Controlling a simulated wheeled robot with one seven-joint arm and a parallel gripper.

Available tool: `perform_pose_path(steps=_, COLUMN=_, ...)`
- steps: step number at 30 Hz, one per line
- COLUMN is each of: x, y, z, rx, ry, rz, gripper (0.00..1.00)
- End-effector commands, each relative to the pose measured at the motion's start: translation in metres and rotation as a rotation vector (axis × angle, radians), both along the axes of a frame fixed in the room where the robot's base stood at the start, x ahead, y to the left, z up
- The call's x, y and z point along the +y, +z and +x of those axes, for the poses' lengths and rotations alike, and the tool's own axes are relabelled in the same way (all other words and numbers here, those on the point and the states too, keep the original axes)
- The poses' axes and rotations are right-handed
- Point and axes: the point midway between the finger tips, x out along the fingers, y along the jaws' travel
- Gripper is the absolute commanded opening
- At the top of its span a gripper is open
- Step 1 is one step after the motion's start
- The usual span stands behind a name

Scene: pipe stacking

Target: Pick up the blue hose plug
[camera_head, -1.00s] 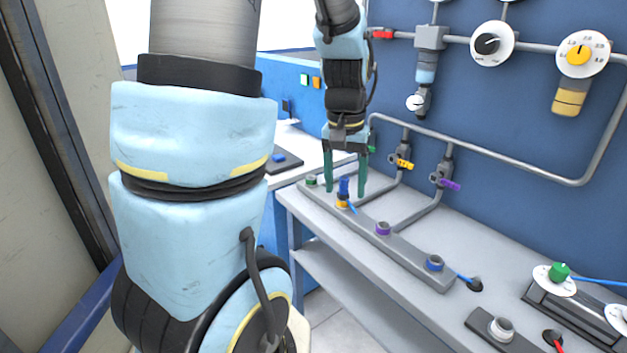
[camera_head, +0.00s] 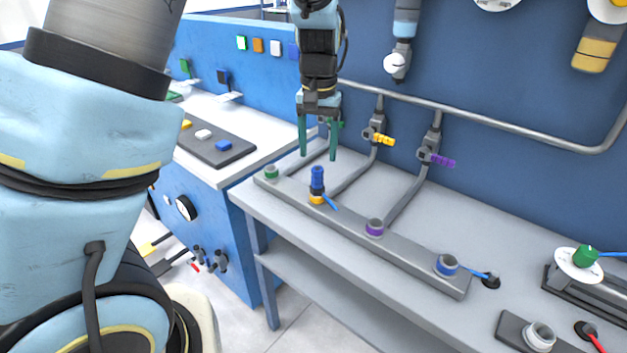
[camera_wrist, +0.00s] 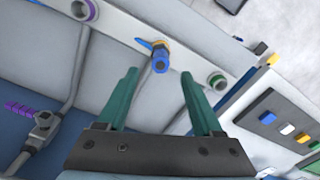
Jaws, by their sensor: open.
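The blue hose plug (camera_head: 317,181) stands upright in the yellow-ringed socket (camera_head: 317,199) on the grey rail, with a blue hose running off to its right. The wrist view shows the plug (camera_wrist: 160,62) beyond the fingertips, a little above the gap between them in the picture. My gripper (camera_head: 318,155) is open and empty, its two green fingers pointing down, above and behind the plug and apart from it. The fingers (camera_wrist: 158,78) also show in the wrist view, spread wide with nothing between them.
The rail (camera_head: 408,260) also carries green (camera_head: 271,172), purple (camera_head: 374,227) and blue (camera_head: 446,264) sockets. Behind it are pipes with a yellow valve handle (camera_head: 383,140) and a purple one (camera_head: 441,160). A blue cabinet with a button panel (camera_head: 215,150) stands left of the grey bench.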

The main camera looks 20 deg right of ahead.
Motion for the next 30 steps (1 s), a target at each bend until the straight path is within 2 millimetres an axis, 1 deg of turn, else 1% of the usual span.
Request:
perform_pose_path(steps=1, x=0.001, y=-0.004, z=0.000, rx=0.002, ry=0.001, rz=0.001, gripper=0.68)
perform_pose_path(steps=5, x=0.001, y=-0.011, z=0.000, rx=0.001, ry=0.000, rz=0.001, gripper=0.68)
perform_pose_path(steps=8, x=0.002, y=-0.023, z=0.000, rx=0.002, ry=0.002, rz=0.004, gripper=0.68)
perform_pose_path(steps=12, x=0.003, y=-0.044, z=0.001, rx=0.003, ry=0.002, rz=0.003, gripper=0.68)
perform_pose_path(steps=15, x=0.002, y=-0.055, z=0.001, rx=0.001, ry=0.001, rz=0.002, gripper=0.68)
perform_pose_path(steps=18, x=0.002, y=-0.059, z=0.001, rx=-0.001, ry=0.002, rz=-0.001, gripper=0.68)
perform_pose_path(steps=24, x=0.002, y=-0.060, z=0.001, rx=-0.001, ry=0.001, rz=-0.001, gripper=0.68)
perform_pose_path(steps=30, x=0.002, y=-0.060, z=0.001, rx=-0.001, ry=0.001, rz=-0.001, gripper=0.45)
